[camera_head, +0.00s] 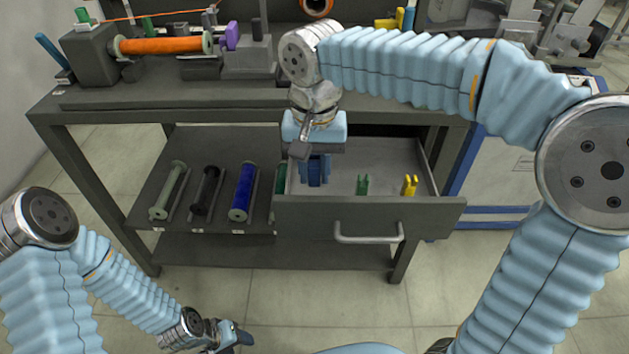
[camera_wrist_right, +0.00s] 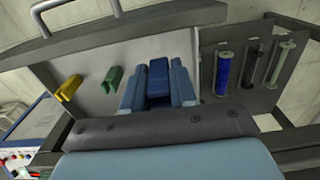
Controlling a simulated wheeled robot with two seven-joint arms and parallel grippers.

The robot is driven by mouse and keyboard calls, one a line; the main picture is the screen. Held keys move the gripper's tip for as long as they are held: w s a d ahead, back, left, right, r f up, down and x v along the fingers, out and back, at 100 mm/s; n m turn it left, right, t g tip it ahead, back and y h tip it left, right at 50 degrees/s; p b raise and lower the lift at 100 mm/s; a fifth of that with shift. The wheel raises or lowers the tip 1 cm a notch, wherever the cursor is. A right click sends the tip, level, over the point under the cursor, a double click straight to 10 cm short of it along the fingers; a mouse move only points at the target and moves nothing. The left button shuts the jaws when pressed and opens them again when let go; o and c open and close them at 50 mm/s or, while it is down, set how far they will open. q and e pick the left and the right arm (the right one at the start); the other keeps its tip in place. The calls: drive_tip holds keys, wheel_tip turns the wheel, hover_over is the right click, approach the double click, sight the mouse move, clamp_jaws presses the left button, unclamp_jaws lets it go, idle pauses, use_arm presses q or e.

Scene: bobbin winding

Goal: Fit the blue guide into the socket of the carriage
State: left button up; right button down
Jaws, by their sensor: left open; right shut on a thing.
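The blue guide (camera_wrist_right: 158,80) stands between the two light blue fingers of my right gripper (camera_wrist_right: 157,92), which is shut on it. In the head view my right gripper (camera_head: 314,165) points down into the open drawer, and the guide (camera_head: 315,178) shows partly behind the fingers. I cannot tell whether it touches the drawer floor. The grey block (camera_head: 250,60) beside the winder on the table top looks like the carriage; its socket is not clear. My left gripper (camera_head: 238,338) is open and empty, low at the front, away from the table.
The open drawer (camera_head: 370,222) also holds a green guide (camera_head: 362,185) and a yellow guide (camera_head: 409,185). Several bobbins, including a blue one (camera_head: 242,192), lie on the shelf left of it. An orange bobbin (camera_head: 160,45) sits in the winder. The table's front edge overhangs the drawer.

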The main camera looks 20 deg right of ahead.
sight(315, 173)
drive_tip(key=w+f, duration=0.1)
drive_tip(key=f, duration=0.1)
drive_tip(key=w+d+f, duration=0.1)
drive_tip(key=w+f, duration=0.1)
drive_tip(key=shift+w+f, duration=0.15)
drive_tip(key=shift+f, duration=0.05)
drive_tip(key=shift+w+f, duration=0.2)
drive_tip(key=shift+f, duration=0.8)
drive_tip(key=shift+w+f, duration=0.15)
drive_tip(key=shift+f, duration=0.8)
drive_tip(key=shift+f+b, duration=0.2)
drive_tip(key=shift+b, duration=0.1)
drive_tip(key=c, duration=0.9)
unclamp_jaws()
